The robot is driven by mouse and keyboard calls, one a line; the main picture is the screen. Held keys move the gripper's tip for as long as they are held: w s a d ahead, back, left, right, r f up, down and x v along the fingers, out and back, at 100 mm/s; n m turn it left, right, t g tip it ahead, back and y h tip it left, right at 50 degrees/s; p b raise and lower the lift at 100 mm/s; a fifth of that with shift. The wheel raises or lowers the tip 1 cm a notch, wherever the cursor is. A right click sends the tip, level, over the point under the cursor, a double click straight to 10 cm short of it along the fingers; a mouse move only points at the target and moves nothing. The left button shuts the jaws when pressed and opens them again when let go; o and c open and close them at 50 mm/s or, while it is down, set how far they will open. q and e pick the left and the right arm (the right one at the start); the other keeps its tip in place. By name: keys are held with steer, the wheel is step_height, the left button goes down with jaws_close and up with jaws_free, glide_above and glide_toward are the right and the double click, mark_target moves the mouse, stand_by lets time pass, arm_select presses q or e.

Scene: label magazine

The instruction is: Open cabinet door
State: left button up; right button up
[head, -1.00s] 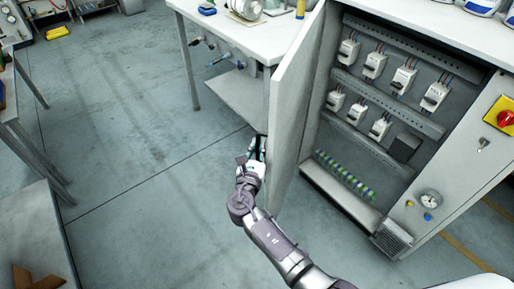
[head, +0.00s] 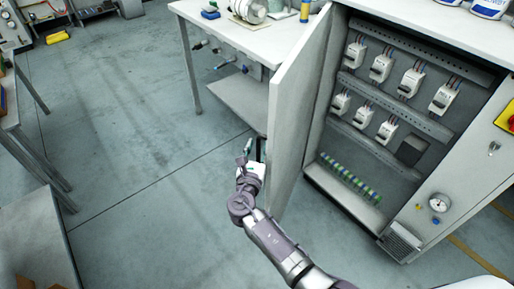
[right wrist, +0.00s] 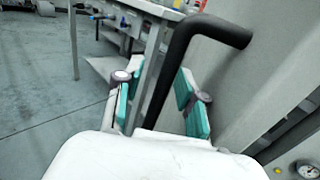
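The grey cabinet door (head: 295,110) stands wide open, swung out to the left of the cabinet (head: 465,170). Its inside shows breakers and a row of terminals. My right gripper (head: 253,149) is at the outer face of the door, near its free edge. In the right wrist view, my right gripper (right wrist: 160,100) is open, its teal-padded fingers spread on either side of the black bar handle (right wrist: 178,62). The handle lies between the fingers, with gaps visible to the pads. In the head view the handle is mostly hidden. My left gripper is not in view.
A white workbench (head: 245,38) with spools on top stands behind the door. A bench (head: 40,240) stands at the left. The floor (head: 120,130) between them is clear. The cabinet front has a gauge (head: 440,203) and a yellow switch plate (head: 507,118).

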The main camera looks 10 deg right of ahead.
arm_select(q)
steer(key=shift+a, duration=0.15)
arm_select(e)
steer(key=v, duration=1.2)
steer(key=shift+a, duration=0.1)
